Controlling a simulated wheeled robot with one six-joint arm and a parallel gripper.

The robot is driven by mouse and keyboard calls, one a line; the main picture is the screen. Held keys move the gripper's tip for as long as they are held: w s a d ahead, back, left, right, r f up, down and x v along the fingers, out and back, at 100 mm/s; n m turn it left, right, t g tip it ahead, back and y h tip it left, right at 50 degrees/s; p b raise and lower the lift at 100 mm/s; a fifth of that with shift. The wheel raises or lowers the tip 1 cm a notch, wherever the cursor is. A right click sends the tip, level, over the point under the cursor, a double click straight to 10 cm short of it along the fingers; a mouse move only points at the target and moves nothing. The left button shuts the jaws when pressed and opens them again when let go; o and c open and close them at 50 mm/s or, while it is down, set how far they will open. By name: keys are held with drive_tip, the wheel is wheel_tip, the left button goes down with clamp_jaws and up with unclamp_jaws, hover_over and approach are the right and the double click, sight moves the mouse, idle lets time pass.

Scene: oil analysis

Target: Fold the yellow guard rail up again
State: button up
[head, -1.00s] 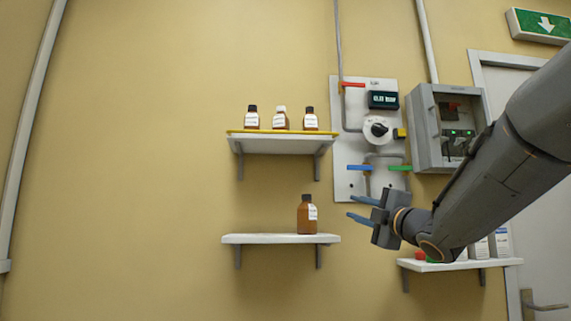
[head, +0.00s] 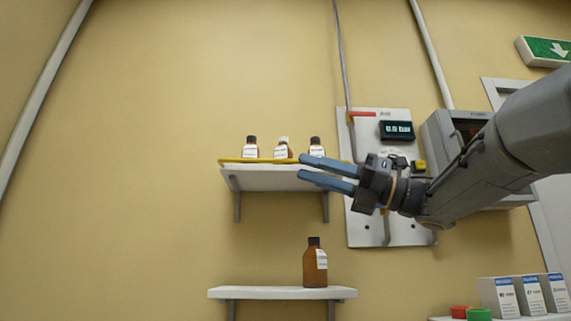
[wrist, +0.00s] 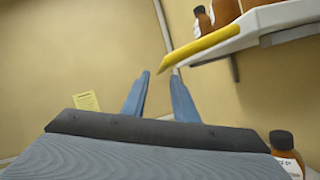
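The yellow guard rail (head: 235,161) runs along the front edge of the upper white shelf (head: 280,178), low at the bottles' bases. In the wrist view the rail (wrist: 205,45) slants along the shelf edge, its near end just above my fingertips. My gripper (head: 301,167) is open and empty, its two blue fingers pointing left in front of the shelf's right part. In the wrist view the fingers (wrist: 160,73) stand apart with nothing between them. I see no clear contact with the rail. The gripper hides the rail's right part in the head view.
Brown bottles (head: 251,148) stand on the upper shelf behind the rail. A larger brown bottle (head: 315,265) stands on the lower shelf (head: 270,293). A panel (head: 365,232) with display and valves is behind my arm. Boxes (head: 505,297) stand lower right. The wall left of the shelves is clear.

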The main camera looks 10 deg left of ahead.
sight(284, 161)
drive_tip(key=p+x, duration=0.2)
drive_tip(key=x, duration=0.4)
drive_tip(key=shift+a+r, duration=0.1)
drive_tip(key=shift+a, duration=0.2)
clamp_jaws()
